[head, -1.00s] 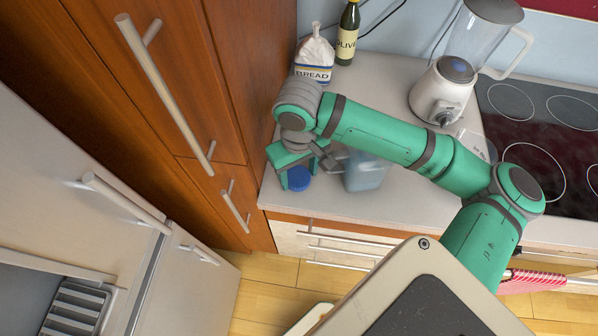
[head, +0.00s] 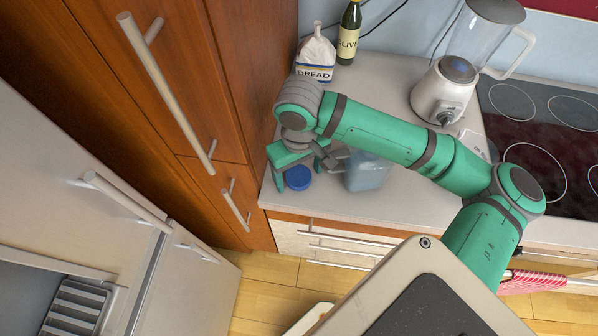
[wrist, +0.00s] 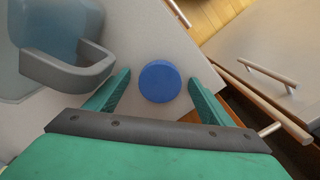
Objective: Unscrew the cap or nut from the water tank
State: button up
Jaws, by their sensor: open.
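The blue round cap (head: 298,178) is apart from the water tank and appears to lie on the counter near its front left corner. The grey-blue translucent water tank (head: 368,173) stands to its right; its grey handle (wrist: 68,76) and part of its body show at the upper left of the wrist view. My gripper (head: 301,178) is open above the cap. In the wrist view the cap (wrist: 160,82) sits between the two green fingers (wrist: 160,80), with a gap on each side. The tank's opening is not clearly visible.
A bread bag (head: 315,56) and an olive oil bottle (head: 348,38) stand at the back. A blender (head: 452,85) stands beside the black hob (head: 540,135). A tall wooden cabinet (head: 225,110) rises close to the left of my gripper. The counter's front edge (head: 345,218) is near.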

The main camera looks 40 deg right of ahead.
notch_tip(320, 180, up, 11)
dwell(0.4)
jog(key=shift+f, duration=0.1)
grip_shut()
dwell(0.4)
dwell(1.5)
